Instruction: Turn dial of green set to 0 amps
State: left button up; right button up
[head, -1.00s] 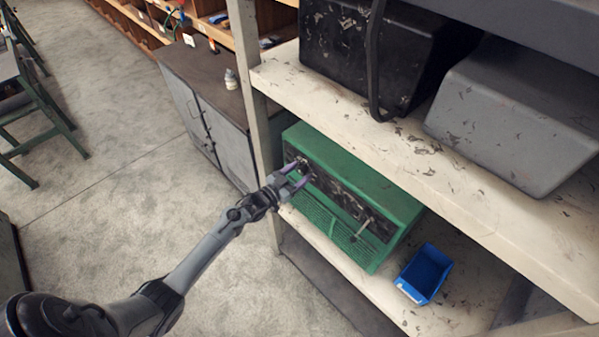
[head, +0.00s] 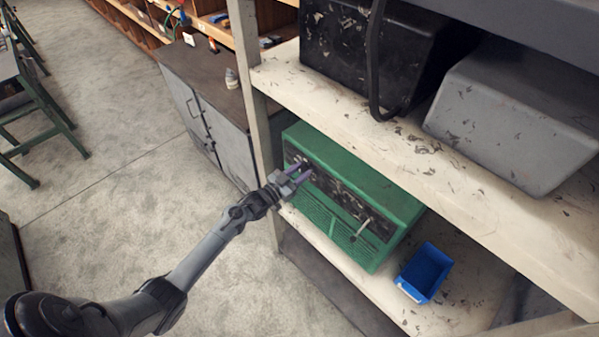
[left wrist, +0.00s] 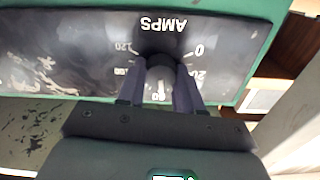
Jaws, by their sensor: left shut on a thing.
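The green set (head: 365,192) is a green box with a dark front panel, standing on the lower shelf. In the left wrist view its black panel (left wrist: 60,50) reads AMPS upside down, with a scale that includes 0 and 120. The dial (left wrist: 160,72) sits in the middle of that scale. My left gripper (head: 300,174) is at the left end of the panel. In the left wrist view its two fingers (left wrist: 160,85) are on either side of the dial and shut on it. The dial's pointer is too unclear to read. My right gripper is not in view.
A blue bin (head: 424,272) stands right of the green set on the lower shelf. The upper shelf (head: 400,150) overhangs the set and holds a black case (head: 340,50) and a grey box (head: 515,115). A shelf post (head: 254,90) stands close at the left.

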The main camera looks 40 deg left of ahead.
pick_arm(q)
jog(key=shift+n, duration=0.3)
jog(key=n+p, duration=0.1)
jog(key=n, duration=0.4)
jog(key=shift+a+r+n, duration=0.1)
jog(key=shift+r+n, duration=0.05)
jog(key=shift+n, duration=0.15)
jog(key=n+p, duration=0.1)
jog(key=n, duration=0.4)
jog(key=shift+n+p, duration=0.3)
jog(key=shift+p, duration=0.1)
jog(key=n+p, duration=0.1)
jog(key=n, duration=0.4)
jog(key=shift+a, duration=0.1)
jog(key=n, duration=0.1)
jog(key=n+p, duration=0.1)
jog(key=n, duration=0.2)
jog(key=shift+f, duration=0.25)
jog(key=shift+n+p, duration=0.3)
jog(key=shift+n, duration=0.4)
jog(key=shift+f, duration=0.1)
